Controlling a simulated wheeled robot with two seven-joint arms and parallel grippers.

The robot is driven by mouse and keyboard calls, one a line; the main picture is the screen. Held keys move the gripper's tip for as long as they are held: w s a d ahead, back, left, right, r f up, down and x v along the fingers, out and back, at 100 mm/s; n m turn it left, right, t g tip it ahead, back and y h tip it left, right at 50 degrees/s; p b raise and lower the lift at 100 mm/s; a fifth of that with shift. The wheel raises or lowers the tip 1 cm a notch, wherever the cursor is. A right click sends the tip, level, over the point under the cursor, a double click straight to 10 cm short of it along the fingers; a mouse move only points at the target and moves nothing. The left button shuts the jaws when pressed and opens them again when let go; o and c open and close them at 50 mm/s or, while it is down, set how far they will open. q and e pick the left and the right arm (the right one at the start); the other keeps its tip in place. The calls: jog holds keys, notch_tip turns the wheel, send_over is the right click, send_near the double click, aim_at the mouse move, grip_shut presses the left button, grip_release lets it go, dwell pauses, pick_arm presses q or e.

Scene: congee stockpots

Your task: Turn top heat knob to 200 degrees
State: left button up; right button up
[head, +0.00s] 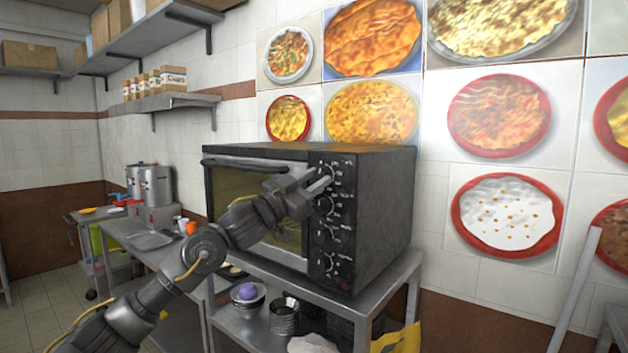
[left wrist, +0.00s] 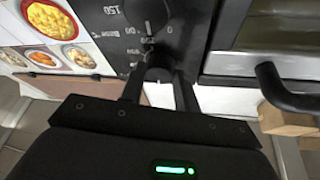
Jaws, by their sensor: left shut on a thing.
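The oven (head: 375,205) is a dark box on a metal table, with a column of black knobs on its right front panel. My left gripper (head: 320,180) is at the top of this panel, shut on the top heat knob. In the left wrist view, where the panel appears upside down, the fingers lie on both sides of the dark top knob (left wrist: 157,62). The second knob (left wrist: 148,12) is free, with a "150" mark near it. The top knob's exact setting is hard to read. My right gripper is not in view.
The oven door handle (left wrist: 285,95) is close beside my left gripper in the left wrist view. The metal table (head: 390,290) has bowls on its lower shelf. A counter with steel pots (head: 155,184) stands at the left. Food pictures cover the back wall.

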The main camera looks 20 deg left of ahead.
pick_arm(q)
jog(key=m+g, duration=0.1)
jog(key=m, duration=0.1)
jog(key=m+g+h+p, duration=0.1)
jog(key=m, duration=0.1)
jog(key=m+g, duration=0.1)
jog(key=m, duration=0.2)
jog(key=shift+a+r+h+p, duration=0.2)
jog(key=shift+r+h+p, duration=0.05)
jog(key=shift+h+p, duration=0.15)
jog(key=m+g+p, duration=0.1)
jog(key=m, duration=0.1)
jog(key=m+g+p, duration=0.1)
jog(key=m, duration=0.1)
jog(key=m+p, duration=0.1)
jog(key=m, duration=0.1)
jog(key=shift+w+r+m+g+y, duration=0.1)
jog(key=shift+r+m+g+y, duration=0.2)
jog(key=shift+m+g, duration=0.1)
jog(key=m+y+p, duration=0.1)
jog(key=m, duration=0.1)
jog(key=m+g+y+p, duration=0.1)
jog(key=m, duration=0.1)
jog(key=shift+r+m, duration=0.15)
jog(key=shift+m, duration=0.25)
jog(key=m+y+p, duration=0.1)
jog(key=m+y, duration=0.1)
jog(key=m, duration=0.1)
jog(key=shift+d+m, duration=0.1)
jog(key=shift+m, duration=0.2)
